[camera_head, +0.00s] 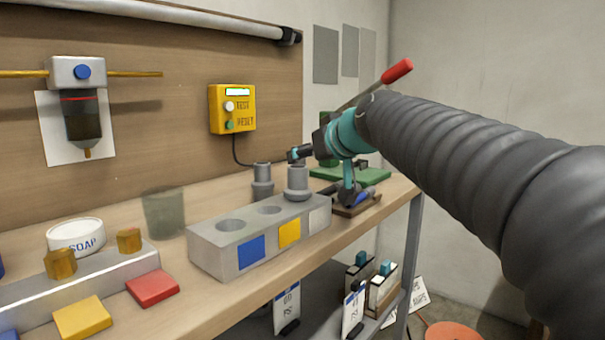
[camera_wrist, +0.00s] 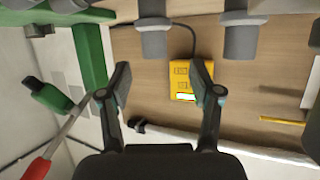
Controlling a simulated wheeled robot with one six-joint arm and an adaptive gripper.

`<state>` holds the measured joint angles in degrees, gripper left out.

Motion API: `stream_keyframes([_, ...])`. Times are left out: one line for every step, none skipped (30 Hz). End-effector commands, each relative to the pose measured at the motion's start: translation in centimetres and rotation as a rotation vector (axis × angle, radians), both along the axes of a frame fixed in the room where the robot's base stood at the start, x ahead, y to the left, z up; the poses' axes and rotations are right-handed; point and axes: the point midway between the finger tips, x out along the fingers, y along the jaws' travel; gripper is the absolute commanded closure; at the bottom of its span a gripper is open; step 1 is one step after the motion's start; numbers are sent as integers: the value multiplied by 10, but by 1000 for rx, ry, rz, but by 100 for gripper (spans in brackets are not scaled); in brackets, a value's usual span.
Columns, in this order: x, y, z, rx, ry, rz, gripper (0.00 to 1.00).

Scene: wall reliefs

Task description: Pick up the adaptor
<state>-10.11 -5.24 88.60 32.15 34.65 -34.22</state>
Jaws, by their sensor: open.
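Two grey stepped cylinders look like adaptors. In the head view one (camera_head: 298,183) stands upright at the right end of a grey block, and the other (camera_head: 262,182) stands just behind the block. The wrist view looks inverted and shows two grey cylinders near its top edge, one on the left (camera_wrist: 153,30) and one on the right (camera_wrist: 240,35). My gripper (camera_head: 322,172) is open and empty, close to the right of the block's cylinder. In the wrist view its fingers (camera_wrist: 162,76) are apart, with the left cylinder beyond the gap.
The grey block (camera_head: 210,256) has two open holes and coloured squares. A yellow test box (camera_head: 232,108) with a cable hangs on the wooden board. A green vise-like tool (camera_head: 365,174) and a red-handled lever (camera_head: 396,72) are near my arm. A translucent cup (camera_head: 164,212) stands left.

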Motion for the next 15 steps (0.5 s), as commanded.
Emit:
stream_keyframes([4,2,-1,0,0,0,36])
stream_keyframes([5,3,-2,0,-1,0,36])
stream_keyframes([6,3,-3,0,-1,-1,36])
stream_keyframes([7,4,-3,0,-1,-1,36])
stream_keyframes([8,4,-4,0,-1,-1,36])
stream_keyframes([11,5,-5,0,0,-1,36])
stream_keyframes([13,5,-6,-1,1,-1,36])
stream_keyframes([17,6,-7,-1,2,-1,36])
stream_keyframes([21,7,-9,-1,2,0,36])
stream_keyframes([26,9,-10,-1,3,0,36])
stream_keyframes([30,10,-12,0,4,-1,36])
stream_keyframes([35,11,-13,1,3,-1,36])
stream_keyframes([39,12,-15,0,1,0,36])
stream_keyframes([42,15,-16,-1,2,1,36])
stream_keyframes([45,17,-18,0,1,1,36])
